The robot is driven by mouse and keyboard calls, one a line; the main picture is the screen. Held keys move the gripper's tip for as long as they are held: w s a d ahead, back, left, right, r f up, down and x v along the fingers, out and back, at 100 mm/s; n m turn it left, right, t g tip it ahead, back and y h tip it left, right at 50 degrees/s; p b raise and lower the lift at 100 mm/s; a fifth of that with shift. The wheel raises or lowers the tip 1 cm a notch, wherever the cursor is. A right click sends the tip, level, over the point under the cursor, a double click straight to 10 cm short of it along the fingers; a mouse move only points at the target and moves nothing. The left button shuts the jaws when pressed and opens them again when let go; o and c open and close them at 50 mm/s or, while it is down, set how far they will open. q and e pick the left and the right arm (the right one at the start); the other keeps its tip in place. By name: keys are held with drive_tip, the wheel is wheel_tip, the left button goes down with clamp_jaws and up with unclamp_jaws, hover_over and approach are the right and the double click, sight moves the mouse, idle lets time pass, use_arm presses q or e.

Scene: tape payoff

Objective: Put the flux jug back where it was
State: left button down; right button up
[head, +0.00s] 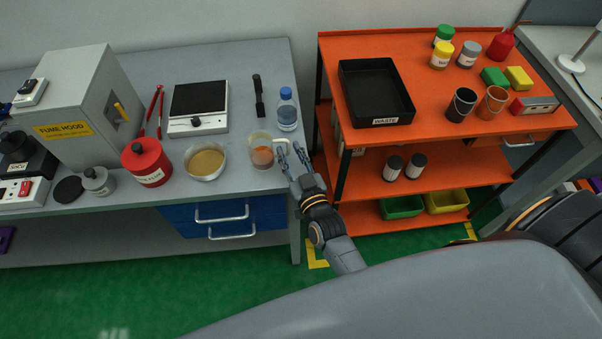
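A translucent jug (260,150) with some orange content stands upright near the right front edge of the grey bench (245,72). I take it to be the flux jug; I cannot read a label on it. A pale, handle-like loop shows on its right side. My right gripper (289,150) is just right of the jug at the bench edge, its two fingers spread apart around the end of that loop. I cannot tell whether they touch it. My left gripper is not in view.
A pan (205,160) of tan liquid, a red can (146,163) and a scale (198,105) stand left of the jug. A water bottle (287,112) stands close behind. Right of a gap is an orange cart (350,50) with a black waste tray (375,90).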

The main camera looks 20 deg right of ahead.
drive_tip(key=s+b, duration=0.1)
drive_tip(key=s, duration=0.8)
drive_tip(key=shift+s, duration=0.3)
drive_tip(key=shift+a+r, duration=0.1)
idle(0.7)
